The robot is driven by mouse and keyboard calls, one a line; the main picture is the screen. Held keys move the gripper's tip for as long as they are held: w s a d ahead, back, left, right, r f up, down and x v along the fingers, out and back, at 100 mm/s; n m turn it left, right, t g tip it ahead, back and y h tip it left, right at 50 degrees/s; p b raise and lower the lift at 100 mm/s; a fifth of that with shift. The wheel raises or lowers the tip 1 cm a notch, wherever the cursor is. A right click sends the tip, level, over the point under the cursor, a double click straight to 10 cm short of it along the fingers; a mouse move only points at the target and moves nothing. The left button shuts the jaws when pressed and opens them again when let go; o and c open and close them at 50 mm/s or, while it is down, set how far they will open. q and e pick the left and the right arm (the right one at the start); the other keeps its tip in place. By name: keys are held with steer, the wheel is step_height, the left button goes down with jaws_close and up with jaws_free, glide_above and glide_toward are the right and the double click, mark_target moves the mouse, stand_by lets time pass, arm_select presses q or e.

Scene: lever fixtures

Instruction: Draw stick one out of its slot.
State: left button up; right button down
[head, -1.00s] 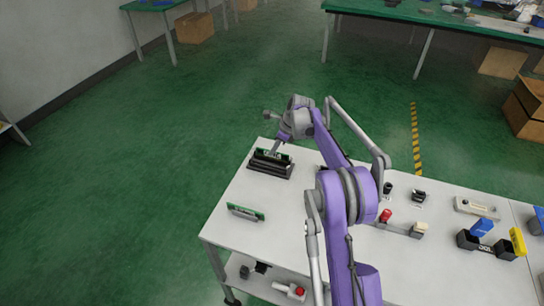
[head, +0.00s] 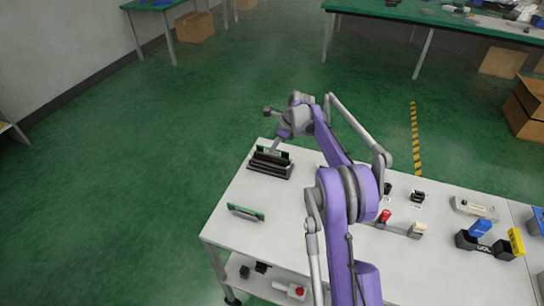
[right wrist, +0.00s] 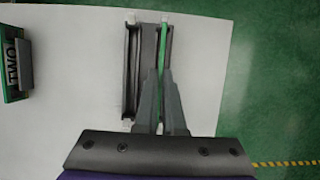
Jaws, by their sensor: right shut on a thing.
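A black slot block (head: 270,170) stands near the far left corner of the white table. A thin green stick (head: 286,154) stands upright along it, its top edge showing above the black. In the right wrist view the green stick (right wrist: 164,45) runs along the right-hand channel of the slot block (right wrist: 130,75). My right gripper (head: 271,151) is at the stick. Its fingers (right wrist: 162,100) are shut on the stick from both sides in the right wrist view. How deep the stick sits is hidden. My left gripper is not in view.
A second green stick (head: 246,212) in a grey holder stands nearer the front; its label reads TWO in the right wrist view (right wrist: 14,65). Lever fixtures with a red knob (head: 385,215) and blue and yellow handles (head: 516,241) are to the right. Clear tabletop surrounds the slot block.

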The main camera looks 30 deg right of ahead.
steer(key=shift+r+p, duration=0.5)
steer(key=shift+r, duration=1)
